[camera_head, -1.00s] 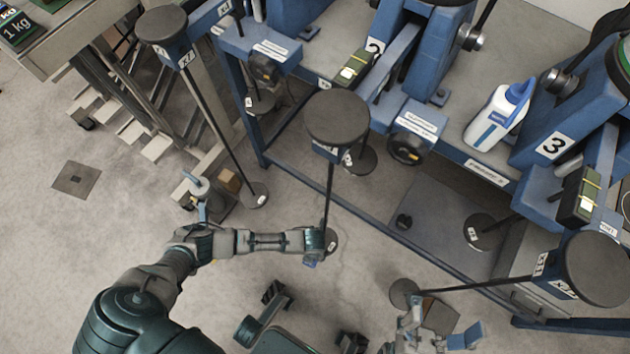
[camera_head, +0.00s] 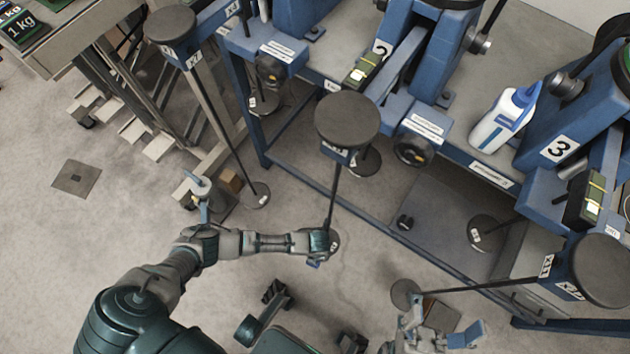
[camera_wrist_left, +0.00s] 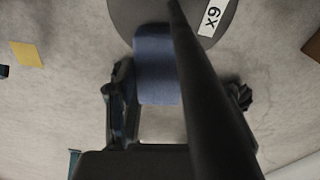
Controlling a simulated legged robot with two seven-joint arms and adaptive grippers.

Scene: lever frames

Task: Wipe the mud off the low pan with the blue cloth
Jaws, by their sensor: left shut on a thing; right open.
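The low pan (camera_wrist_left: 225,38) shows in the left wrist view as a dark grey disc with a white label, at the foot of a black post. In the head view it is a small disc (camera_head: 334,241) near the floor, partly hidden by my left gripper (camera_head: 318,244). The blue cloth (camera_wrist_left: 155,65) is a folded pad held in my left gripper, overlapping the pan's near edge; whether it touches cannot be told. The post crosses in front of the gripper. I cannot make out any mud. My right gripper (camera_head: 440,328) is open and empty at the bottom.
A round upper plate (camera_head: 347,118) tops the same post. A blue bench frame (camera_head: 330,195) stands behind, with a white bottle (camera_head: 503,118) on the bench. Another post stand (camera_head: 590,275) leans across the right. Open floor (camera_head: 100,240) lies at left.

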